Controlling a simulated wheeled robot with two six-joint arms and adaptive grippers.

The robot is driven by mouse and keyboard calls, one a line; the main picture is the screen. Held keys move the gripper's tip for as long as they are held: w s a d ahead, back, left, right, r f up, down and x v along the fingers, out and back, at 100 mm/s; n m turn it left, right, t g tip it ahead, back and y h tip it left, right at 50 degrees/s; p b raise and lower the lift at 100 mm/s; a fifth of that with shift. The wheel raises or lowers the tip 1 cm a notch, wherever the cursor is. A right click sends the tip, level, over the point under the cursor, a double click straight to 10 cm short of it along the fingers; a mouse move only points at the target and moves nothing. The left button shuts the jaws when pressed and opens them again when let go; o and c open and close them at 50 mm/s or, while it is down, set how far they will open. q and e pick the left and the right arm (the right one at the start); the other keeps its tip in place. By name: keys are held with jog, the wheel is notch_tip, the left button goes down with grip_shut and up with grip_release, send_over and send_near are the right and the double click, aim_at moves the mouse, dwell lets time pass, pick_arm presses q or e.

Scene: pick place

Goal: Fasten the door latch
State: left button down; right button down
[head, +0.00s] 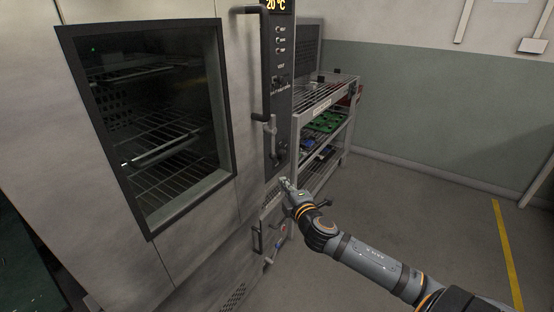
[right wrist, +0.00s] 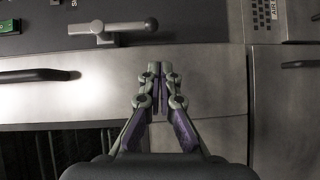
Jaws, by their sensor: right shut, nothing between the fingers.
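The oven door (head: 170,120) has a dark window and looks shut against the cabinet. Its long dark handle (head: 265,70) runs vertically near its right edge and shows at the left of the right wrist view (right wrist: 40,75). Below the handle, the grey latch lever (head: 272,135) hangs pointing down; in the right wrist view (right wrist: 112,28) it lies sideways, with a dark tip. My right gripper (head: 285,182) is below the latch, apart from it. In the right wrist view (right wrist: 157,72) its fingers are together and empty. My left gripper is not in view.
A control panel (head: 281,50) with a 20 °C display stands right of the door. A metal rack (head: 322,105) with green and blue items on its shelves stands beyond it. A smaller dark handle (head: 256,238) is lower on the cabinet. The floor at right is clear.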

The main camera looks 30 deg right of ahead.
jog(key=r, duration=0.1)
jog(key=a+r, duration=0.1)
jog(key=r+n+t, duration=0.1)
jog(key=shift+a+r+y, duration=0.2)
jog(key=shift+a+y, duration=0.15)
jog(key=shift+y, duration=0.05)
send_near(273, 155)
jog(key=w+a+r, duration=0.2)
jog(key=w+a, duration=0.1)
jog(key=w, duration=0.1)
jog(key=w+d, duration=0.2)
jog(key=shift+w+d+p, duration=0.2)
jog(key=shift+w+p, duration=0.15)
jog(key=shift+w, duration=0.05)
jog(key=shift+w+d+f, duration=0.1)
jog(key=shift+w+d, duration=0.15)
jog(key=shift+d, duration=0.15)
